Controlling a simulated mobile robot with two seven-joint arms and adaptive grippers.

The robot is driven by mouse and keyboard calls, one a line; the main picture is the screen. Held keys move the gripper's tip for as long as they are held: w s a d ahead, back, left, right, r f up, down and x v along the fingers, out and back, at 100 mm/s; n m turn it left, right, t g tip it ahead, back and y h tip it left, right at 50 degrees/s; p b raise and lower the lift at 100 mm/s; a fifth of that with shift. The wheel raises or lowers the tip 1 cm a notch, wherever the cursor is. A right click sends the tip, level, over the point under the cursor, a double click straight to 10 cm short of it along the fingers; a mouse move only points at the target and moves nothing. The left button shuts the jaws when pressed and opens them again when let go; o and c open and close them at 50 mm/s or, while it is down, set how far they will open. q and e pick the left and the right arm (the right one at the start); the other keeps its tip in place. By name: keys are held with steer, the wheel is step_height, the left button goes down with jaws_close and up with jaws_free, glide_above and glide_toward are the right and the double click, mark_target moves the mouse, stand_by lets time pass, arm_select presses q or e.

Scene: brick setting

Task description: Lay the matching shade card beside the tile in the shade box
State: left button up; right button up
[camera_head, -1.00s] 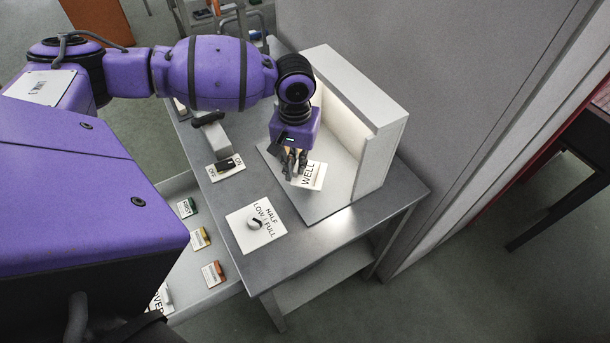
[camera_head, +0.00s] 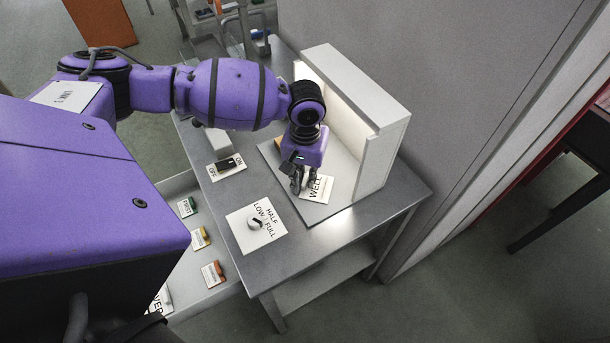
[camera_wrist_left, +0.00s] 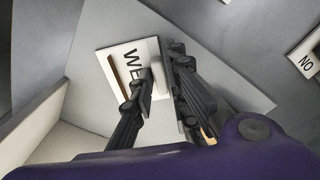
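The shade box (camera_head: 385,150) is a pale open booth, lit inside, on the metal table. A white plate marked WELL (camera_head: 320,188) lies on its floor; in the left wrist view the plate (camera_wrist_left: 108,56) shows a brown slot. My left gripper (camera_head: 297,190) points down at the plate's left edge. In the left wrist view its fingers (camera_wrist_left: 158,82) are close together, with a small pale piece between the tips. I cannot tell whether they grip it. An orange-yellow edge, perhaps the tile, shows behind the wrist (camera_head: 284,130). My right gripper is out of view.
An OFF/ON switch (camera_head: 226,166) and a LOW/HALF/FULL knob (camera_head: 255,222) stand on the table left of the box. The tray (camera_head: 190,285) is beside the table's left edge. The box's right wall and back stand close to the gripper. A grey wall is behind.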

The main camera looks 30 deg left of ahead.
mark_target(305, 179)
arm_select(q)
steer(key=shift+o, duration=0.8)
step_height(305, 179, up, 12)
steer(key=p, duration=0.1)
steer(key=shift+r, duration=0.15)
